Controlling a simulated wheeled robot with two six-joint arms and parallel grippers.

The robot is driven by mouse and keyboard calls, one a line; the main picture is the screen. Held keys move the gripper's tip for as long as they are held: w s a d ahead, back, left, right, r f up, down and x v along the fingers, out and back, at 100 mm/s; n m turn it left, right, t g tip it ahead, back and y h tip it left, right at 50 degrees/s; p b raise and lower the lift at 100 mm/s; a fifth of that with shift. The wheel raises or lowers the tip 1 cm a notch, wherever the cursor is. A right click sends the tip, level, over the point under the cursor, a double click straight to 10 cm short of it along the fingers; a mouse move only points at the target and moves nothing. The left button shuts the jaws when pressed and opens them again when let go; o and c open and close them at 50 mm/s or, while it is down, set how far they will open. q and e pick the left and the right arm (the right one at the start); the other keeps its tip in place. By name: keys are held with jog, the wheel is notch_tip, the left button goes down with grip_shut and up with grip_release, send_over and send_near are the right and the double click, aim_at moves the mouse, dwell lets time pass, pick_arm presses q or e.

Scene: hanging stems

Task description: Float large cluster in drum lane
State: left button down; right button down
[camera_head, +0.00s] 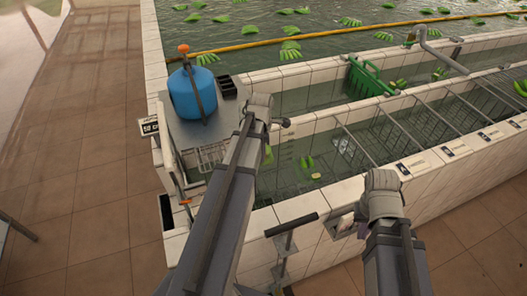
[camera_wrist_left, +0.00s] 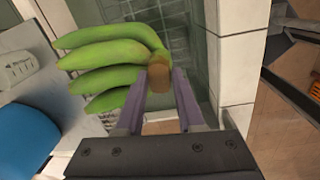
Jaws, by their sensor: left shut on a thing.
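My left gripper (camera_wrist_left: 160,92) is shut on a green banana cluster (camera_wrist_left: 105,60) at its brown cut crown, in the left wrist view. A green bit (camera_head: 268,153) shows beside the arm. My right gripper (camera_head: 357,226) is low by the tank's front wall, and its jaw opening is unclear. The lane water (camera_head: 290,178) holds small green bananas (camera_head: 307,162). A blue drum (camera_head: 192,93) stands left.
White tiled walls (camera_head: 322,122) divide the lanes. Metal bars (camera_head: 440,118) cross the right side of the near lane. A large pool (camera_head: 330,45) with floating clusters and a yellow boom lies behind. Tiled floor (camera_head: 85,185) is clear at left.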

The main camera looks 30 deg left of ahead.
pick_arm(q)
jog(key=shift+f, duration=0.15)
notch_tip(320, 180, down, 25)
jog(key=b, duration=2.5)
jog(key=shift+b, duration=0.3)
jog(key=shift+f+b, duration=1)
jog(key=shift+f, duration=0.05)
jog(key=shift+c, duration=2.3)
grip_release()
jog(key=shift+r, duration=0.1)
notch_tip(320, 180, up, 8)
jog(key=p, duration=0.8)
jog(key=shift+s+d+f, duration=0.15)
jog(key=shift+s+f, duration=0.05)
